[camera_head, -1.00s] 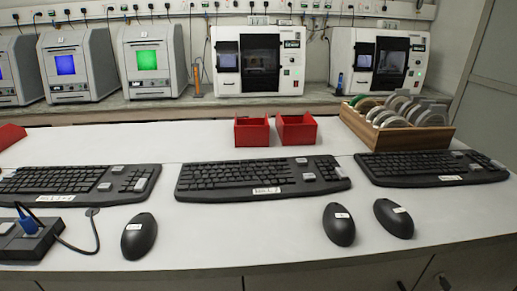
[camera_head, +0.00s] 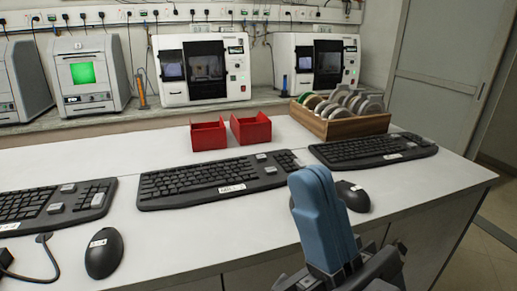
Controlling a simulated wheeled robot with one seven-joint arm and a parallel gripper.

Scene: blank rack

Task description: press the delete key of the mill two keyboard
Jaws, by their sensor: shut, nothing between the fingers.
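Three black keyboards lie in a row on the white table: a left one (camera_head: 50,208), a middle one (camera_head: 205,186) and a right one (camera_head: 370,151). Each carries a small white label, too small to read, so I cannot tell which is the mill two keyboard. Some light grey keys show near the right ends of the keyboards; I cannot read a delete key. My gripper (camera_head: 310,172) has blue fingers, shut and empty, pointing up in the picture. It shows in front of the table, right of and nearer than the middle keyboard, and overlaps no keyboard key clearly.
A black mouse (camera_head: 103,253) lies at the front left, another (camera_head: 353,196) beside my gripper, which hides part of the table there. Two red bins (camera_head: 208,135) and a wooden box (camera_head: 352,127) of discs stand behind the keyboards. Machines (camera_head: 203,70) line the back bench.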

